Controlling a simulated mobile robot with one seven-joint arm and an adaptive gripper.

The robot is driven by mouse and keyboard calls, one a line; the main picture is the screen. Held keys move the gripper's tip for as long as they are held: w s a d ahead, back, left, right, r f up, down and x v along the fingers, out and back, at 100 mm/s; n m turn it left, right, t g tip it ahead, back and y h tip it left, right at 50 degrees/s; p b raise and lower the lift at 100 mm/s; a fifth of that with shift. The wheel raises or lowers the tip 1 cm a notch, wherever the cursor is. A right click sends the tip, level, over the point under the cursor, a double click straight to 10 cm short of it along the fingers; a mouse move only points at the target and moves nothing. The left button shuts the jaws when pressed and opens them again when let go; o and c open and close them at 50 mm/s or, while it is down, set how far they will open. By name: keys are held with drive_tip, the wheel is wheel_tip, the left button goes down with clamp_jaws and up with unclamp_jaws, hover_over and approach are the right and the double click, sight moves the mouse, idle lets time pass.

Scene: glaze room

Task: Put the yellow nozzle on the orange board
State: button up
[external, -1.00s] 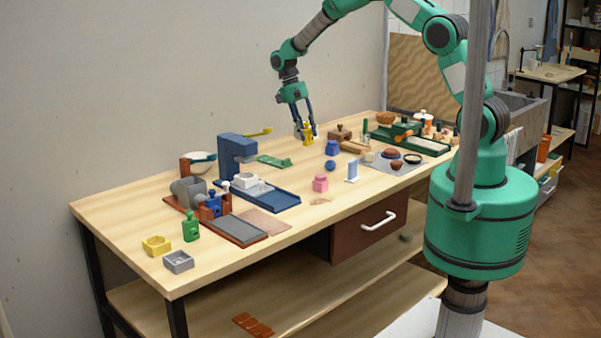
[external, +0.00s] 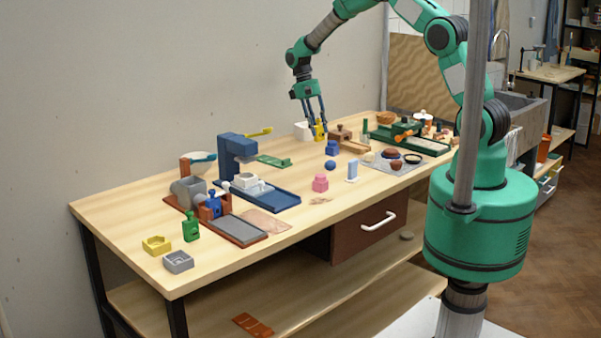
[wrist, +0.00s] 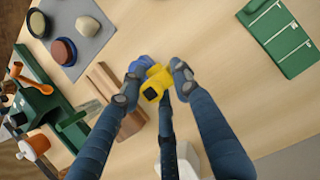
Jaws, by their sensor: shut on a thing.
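The yellow nozzle (external: 319,130) is between the fingertips of my gripper (external: 319,124), over the far part of the table. A reddish-orange board (external: 247,237) lies at the left of the table, far from my gripper. It bears a grey pad, and a grey pot and a blue block stand at its far end.
A white block (external: 302,131) stands close to my gripper. A blue jar (external: 331,147) and a wooden block (external: 347,142) are near it. A blue press (external: 240,160) stands between my gripper and the board. An orange-brown piece (external: 253,325) lies on the lower shelf.

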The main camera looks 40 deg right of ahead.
drive_tip(key=s+d+r, duration=0.2)
drive_tip(key=d+r, duration=0.2)
drive_tip(key=d, duration=0.1)
drive_tip(key=shift+s, duration=0.4)
drive_tip(key=shift+s+r, duration=0.1)
drive_tip(key=shift+s, duration=0.05)
idle(0.7)
drive_tip(key=s+d+f+p, duration=0.1)
drive_tip(key=s+f+p, duration=0.1)
drive_tip(key=s, duration=1.6)
drive_tip(key=s+f+t+p, duration=0.1)
drive_tip(key=s+f, duration=0.1)
drive_tip(key=s, duration=1.7)
drive_tip(key=shift+d+f+n+p, duration=0.3)
drive_tip(key=shift+d+p, duration=0.05)
drive_tip(key=shift+d, duration=0.05)
drive_tip(key=shift+w, duration=0.15)
drive_tip(key=w+d, duration=0.1)
drive_tip(key=w, duration=0.4)
drive_tip(key=w+d+f, duration=0.1)
drive_tip(key=w, duration=0.4)
drive_tip(key=w+d+b, duration=0.1)
drive_tip(key=w+d, duration=0.1)
drive_tip(key=w, duration=0.3)
drive_tip(key=shift+w+d+f, duration=0.1)
drive_tip(key=shift+f, duration=0.15)
